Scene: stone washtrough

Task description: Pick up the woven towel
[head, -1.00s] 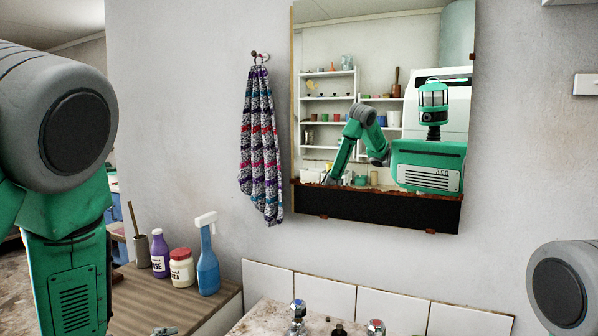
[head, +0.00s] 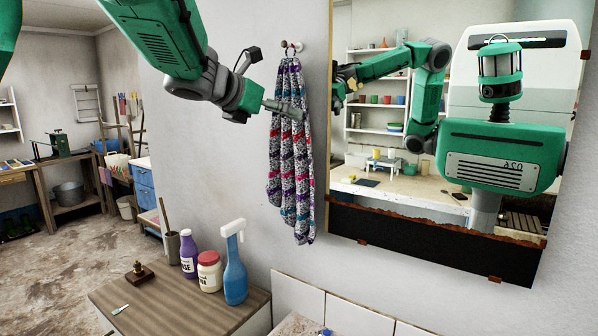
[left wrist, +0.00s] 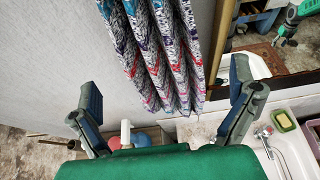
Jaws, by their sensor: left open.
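The woven towel (head: 291,165), grey with purple, red and teal bands, hangs in folds from a wall hook (head: 291,46). My left gripper (head: 285,108) is at the upper part of the towel in the head view, overlapping it. In the left wrist view the towel (left wrist: 165,50) hangs between and beyond the two spread fingers of the open left gripper (left wrist: 168,105). The fingers are apart from the cloth there. My right gripper is not in view.
A mirror (head: 430,235) is on the wall right of the towel. Below left, a wooden counter (head: 180,310) holds a blue spray bottle (head: 235,275), a white jar (head: 210,272), a purple bottle (head: 188,255) and a small dark stand (head: 139,272). The floor at left is partly open.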

